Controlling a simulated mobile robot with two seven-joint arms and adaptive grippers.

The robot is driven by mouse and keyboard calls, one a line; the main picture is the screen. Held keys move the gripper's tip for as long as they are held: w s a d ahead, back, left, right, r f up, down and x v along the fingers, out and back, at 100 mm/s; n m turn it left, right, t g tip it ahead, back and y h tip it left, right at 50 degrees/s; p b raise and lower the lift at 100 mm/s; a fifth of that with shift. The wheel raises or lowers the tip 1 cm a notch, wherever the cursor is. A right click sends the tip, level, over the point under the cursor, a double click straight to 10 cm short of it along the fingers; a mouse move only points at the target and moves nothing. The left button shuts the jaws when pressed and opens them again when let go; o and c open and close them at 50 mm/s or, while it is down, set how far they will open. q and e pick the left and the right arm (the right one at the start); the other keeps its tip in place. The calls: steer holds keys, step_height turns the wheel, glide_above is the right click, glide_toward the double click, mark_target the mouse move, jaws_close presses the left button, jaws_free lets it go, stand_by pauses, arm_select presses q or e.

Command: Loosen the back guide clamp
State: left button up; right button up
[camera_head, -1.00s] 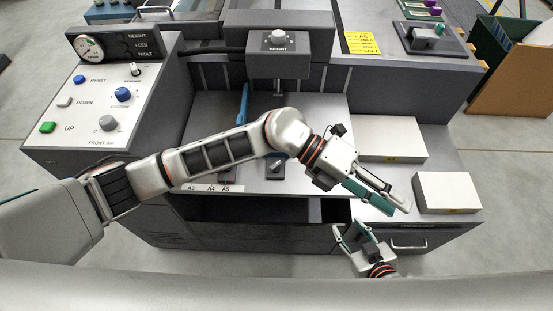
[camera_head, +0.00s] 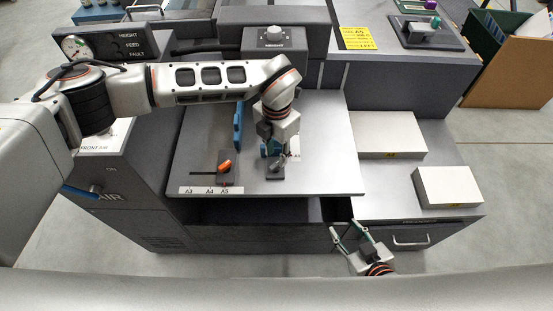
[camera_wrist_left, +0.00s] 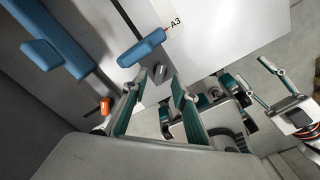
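The back guide clamp, a small grey knob (camera_wrist_left: 160,72), stands on a strip beside a blue guide block (camera_wrist_left: 142,48) and the A3 mark in the left wrist view. In the head view, its dark base (camera_head: 275,174) shows just below my left gripper (camera_head: 276,156). In the left wrist view, my left gripper (camera_wrist_left: 153,84) is open, its teal fingers on either side of the knob's line; contact cannot be told. My right gripper (camera_head: 355,236) is open and empty at the front of the machine.
An orange clamp lever (camera_head: 224,167) and a long blue guide (camera_head: 238,128) stand left of my left gripper. A height head (camera_head: 275,42) overhangs the back. Two white stacks (camera_head: 386,134) (camera_head: 448,186) lie right, above an open drawer's side.

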mark_target(277, 163)
arm_select(q)
steer(key=shift+f, duration=1.85)
jaws_close()
